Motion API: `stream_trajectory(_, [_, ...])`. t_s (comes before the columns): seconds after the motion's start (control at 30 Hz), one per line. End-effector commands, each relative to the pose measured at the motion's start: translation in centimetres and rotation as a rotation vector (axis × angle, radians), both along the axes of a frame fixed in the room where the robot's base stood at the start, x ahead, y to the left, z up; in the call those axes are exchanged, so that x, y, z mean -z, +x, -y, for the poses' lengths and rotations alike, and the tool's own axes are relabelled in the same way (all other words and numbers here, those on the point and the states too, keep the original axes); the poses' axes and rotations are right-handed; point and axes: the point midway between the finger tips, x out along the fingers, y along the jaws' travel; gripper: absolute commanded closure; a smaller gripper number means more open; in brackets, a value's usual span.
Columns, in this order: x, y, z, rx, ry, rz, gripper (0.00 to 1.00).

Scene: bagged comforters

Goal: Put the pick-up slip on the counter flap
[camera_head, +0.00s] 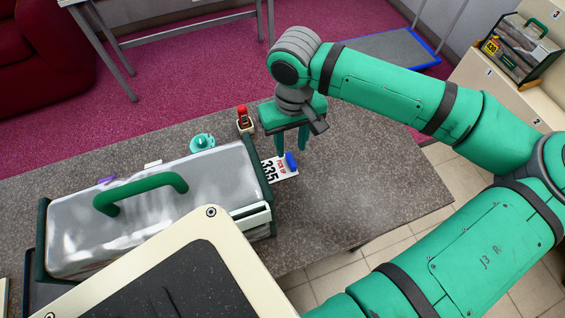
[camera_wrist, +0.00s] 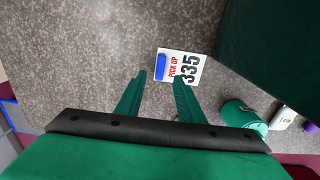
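My gripper (camera_head: 291,150) points down over the slip. In the wrist view my gripper (camera_wrist: 160,77) has its fingers apart with nothing between them. I cannot tell which part, if any, is the counter flap.
A clear comforter bag (camera_head: 150,220) with a green handle stands left of the slip. Behind it are a red-topped stamp (camera_head: 243,120) and a teal round item (camera_head: 202,142). The counter's right side is clear.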

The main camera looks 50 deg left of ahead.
Motion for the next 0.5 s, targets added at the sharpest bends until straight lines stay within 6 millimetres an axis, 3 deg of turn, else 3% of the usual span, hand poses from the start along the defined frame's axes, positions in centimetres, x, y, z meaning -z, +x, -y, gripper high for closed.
stream_trajectory(0.5, [5.2,-0.1,0.5,0.0,0.002,0.001,0.66])
